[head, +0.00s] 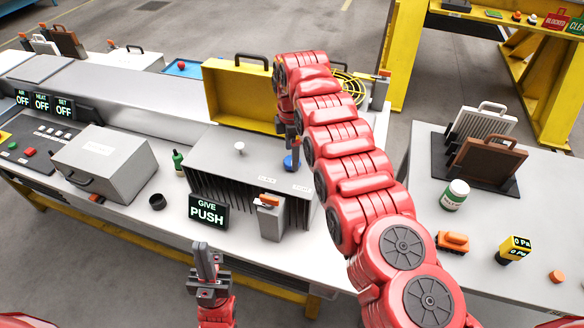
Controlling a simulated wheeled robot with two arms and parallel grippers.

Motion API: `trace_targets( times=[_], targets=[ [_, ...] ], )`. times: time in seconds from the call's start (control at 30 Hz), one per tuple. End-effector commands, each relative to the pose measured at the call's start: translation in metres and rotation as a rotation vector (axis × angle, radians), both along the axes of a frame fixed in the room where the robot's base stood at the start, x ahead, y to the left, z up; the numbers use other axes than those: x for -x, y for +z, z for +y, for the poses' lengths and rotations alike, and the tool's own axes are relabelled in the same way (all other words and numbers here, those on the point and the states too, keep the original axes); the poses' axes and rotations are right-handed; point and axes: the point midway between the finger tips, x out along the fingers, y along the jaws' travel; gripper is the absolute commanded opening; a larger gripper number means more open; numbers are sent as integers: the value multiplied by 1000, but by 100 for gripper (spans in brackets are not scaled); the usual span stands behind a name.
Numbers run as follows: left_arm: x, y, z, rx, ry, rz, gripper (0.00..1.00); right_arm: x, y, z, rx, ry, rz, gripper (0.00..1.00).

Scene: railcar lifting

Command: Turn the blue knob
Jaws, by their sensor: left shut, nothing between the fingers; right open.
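The blue knob (288,163) sits on the top face of a grey finned box (232,165), near that box's right side. My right arm reaches in from the lower right and bends down at its far end. The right gripper (295,150) points down just above the knob, with its fingers open. I cannot tell whether the fingers touch the knob. My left gripper (207,258) is shut and empty, pointing up in front of the bench, below the GIVE PUSH display (207,211).
A white knob (239,147) shares the finned box top. A grey unit with an orange switch (271,216) stands at its front. A yellow case (238,92) stands behind, a green bottle (178,160) to the left. A side table (480,235) is at right.

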Motion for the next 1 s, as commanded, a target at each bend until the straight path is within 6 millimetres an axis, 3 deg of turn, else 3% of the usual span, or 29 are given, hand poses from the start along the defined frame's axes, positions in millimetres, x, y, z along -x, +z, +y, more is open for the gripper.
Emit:
trace_targets(
  times=[0.2, 0.43, 0.9, 1.0],
  targets=[
    [0, 8, 0, 0, 0, -2, 0, 1, -21, -1, 1, -1, 3, 89],
    [0, 8, 0, 0, 0, -2, 0, 0, -22, -1, 0, -1, 1, 89],
    [0, 8, 0, 0, 0, -2, 0, 0, -21, -1, 0, -2, 0, 4],
    [0, 7, 0, 0, 0, -2, 0, 0, -21, -1, 0, -3, 0, 3]
  ],
)
